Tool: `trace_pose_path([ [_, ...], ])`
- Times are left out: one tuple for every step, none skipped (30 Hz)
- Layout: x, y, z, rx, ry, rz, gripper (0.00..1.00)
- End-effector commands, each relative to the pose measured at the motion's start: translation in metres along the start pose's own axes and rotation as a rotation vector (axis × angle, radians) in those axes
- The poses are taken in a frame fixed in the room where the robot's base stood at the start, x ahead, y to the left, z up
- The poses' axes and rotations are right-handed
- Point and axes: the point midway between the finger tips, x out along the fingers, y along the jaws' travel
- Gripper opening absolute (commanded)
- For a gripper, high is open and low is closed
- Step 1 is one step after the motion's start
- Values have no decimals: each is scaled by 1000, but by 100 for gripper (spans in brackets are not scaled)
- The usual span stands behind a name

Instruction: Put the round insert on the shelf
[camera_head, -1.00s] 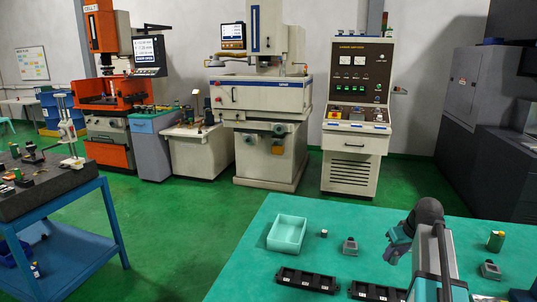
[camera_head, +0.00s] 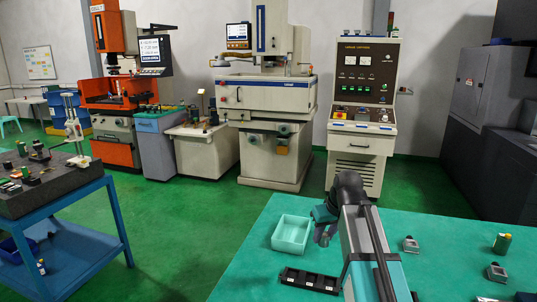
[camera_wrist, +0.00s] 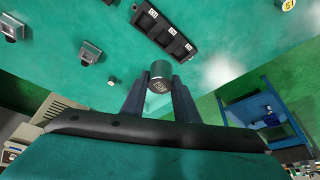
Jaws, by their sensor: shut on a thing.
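The round insert (camera_wrist: 160,74) is a small metal cylinder with a marked end face. It sits between the two dark fingers of my gripper (camera_wrist: 161,88) in the wrist view, and the gripper is shut on it. In the head view my gripper (camera_head: 325,226) is at the right side of the pale green tray (camera_head: 291,235), and the insert cannot be made out there. A black rack (camera_wrist: 166,32) with white-labelled compartments lies beyond the insert in the wrist view; it also shows in the head view (camera_head: 309,281). I cannot tell which surface is the shelf.
Grey blocks (camera_head: 410,244) (camera_head: 496,272) and a green-and-gold cylinder (camera_head: 502,243) stand on the green table at right. My arm covers part of the table. A blue cart (camera_head: 62,230) with a lower shelf stands at left, with open green floor between.

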Motion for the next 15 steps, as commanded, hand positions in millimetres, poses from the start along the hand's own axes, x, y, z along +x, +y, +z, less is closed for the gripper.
trace_pose_path([
  [-5,-11,0,6,2,3,0],
  [-7,-16,1,14,2,7,0],
  [-10,-22,3,31,2,14,0],
  [-12,-23,5,49,2,21,0],
  [-14,-22,7,68,2,29,0],
  [-15,-20,11,96,1,40,0],
  [-16,-19,14,115,1,48,0],
  [-15,-18,17,134,1,56,0],
  [-15,-18,20,157,1,65,0],
  [-15,-17,21,173,1,72,0],
  [-15,-16,22,189,1,79,0],
  [-15,-16,24,207,1,86,0],
  [-15,-16,24,220,1,91,0],
  [-15,-16,24,229,1,95,0],
  [-15,-16,25,242,1,100,0],
])
